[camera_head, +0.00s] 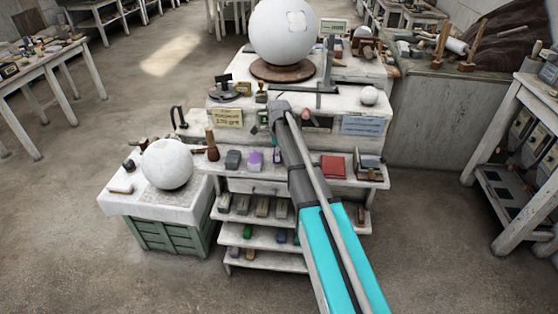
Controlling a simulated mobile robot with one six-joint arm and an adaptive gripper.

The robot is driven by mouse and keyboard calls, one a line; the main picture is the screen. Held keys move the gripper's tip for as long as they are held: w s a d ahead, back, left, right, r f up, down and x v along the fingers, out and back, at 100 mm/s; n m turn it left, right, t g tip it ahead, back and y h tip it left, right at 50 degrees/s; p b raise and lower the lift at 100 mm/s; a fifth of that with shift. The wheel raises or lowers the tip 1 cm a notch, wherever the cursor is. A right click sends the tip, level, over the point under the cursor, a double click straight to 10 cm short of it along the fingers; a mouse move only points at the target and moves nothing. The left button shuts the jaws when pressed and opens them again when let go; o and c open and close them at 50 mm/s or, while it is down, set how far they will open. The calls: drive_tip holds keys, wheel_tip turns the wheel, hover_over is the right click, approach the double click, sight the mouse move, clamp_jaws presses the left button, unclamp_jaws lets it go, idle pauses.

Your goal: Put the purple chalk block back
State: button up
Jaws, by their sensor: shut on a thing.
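My gripper (275,146) points down at the front of the white workbench, beside my arm, which partly hides it. It is shut on a small dark purple block, the purple chalk block (277,156), whose outline is hard to make out. The block is close above or at the bench's front ledge (320,176); I cannot tell whether it touches. A lighter purple block (254,160) stands on the same ledge just left of it, with a grey block (233,160) further left.
A red block (333,167) and a small tray (370,167) are on the ledge to the right. Shelves below hold several coloured blocks. A plaster sphere (167,164) stands on the left stand, and a larger one (284,30) stands on top.

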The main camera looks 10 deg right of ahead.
drive_tip(key=shift+f+b, duration=0.85)
drive_tip(key=shift+f, duration=0.3)
drive_tip(key=shift+f, duration=0.2)
drive_tip(key=o, duration=0.6)
drive_tip(key=shift+r, duration=0.1)
drive_tip(key=shift+o, duration=0.2)
drive_tip(key=shift+r, duration=0.15)
wheel_tip(320, 180, up, 12)
drive_tip(key=p, duration=1.2)
drive_tip(key=shift+s, duration=0.1)
